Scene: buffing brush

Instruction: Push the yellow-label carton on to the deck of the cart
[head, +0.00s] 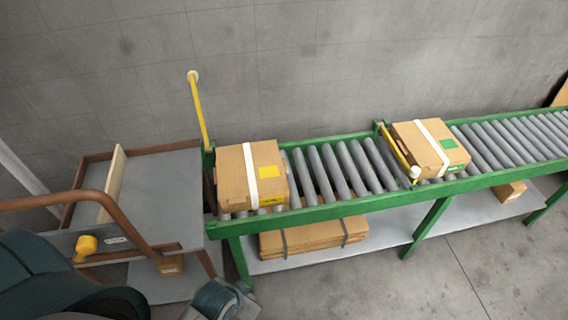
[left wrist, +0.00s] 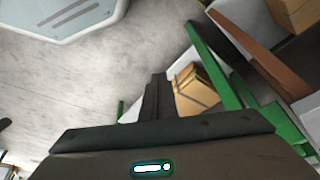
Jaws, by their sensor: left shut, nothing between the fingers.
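The yellow-label carton (head: 234,178), brown with a white strap, sits on the rollers at the left end of the green conveyor. The cart (head: 157,248) stands against that end, its grey deck (head: 160,178) bare beside the carton. My left arm comes in at the lower left of the head view, its wrist low in front of the cart and conveyor end, apart from the carton. In the left wrist view my left gripper (left wrist: 156,97) is shut and empty, with the conveyor's lower shelf beyond. My right gripper is not in view.
A yellow gate arm (head: 198,110) stands raised at the conveyor's left end. Another gate arm (head: 398,152) is lowered before a green-label carton (head: 418,150). A wooden board (head: 113,183) stands on the cart's deck. Flat cartons (head: 312,238) lie on the lower shelf.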

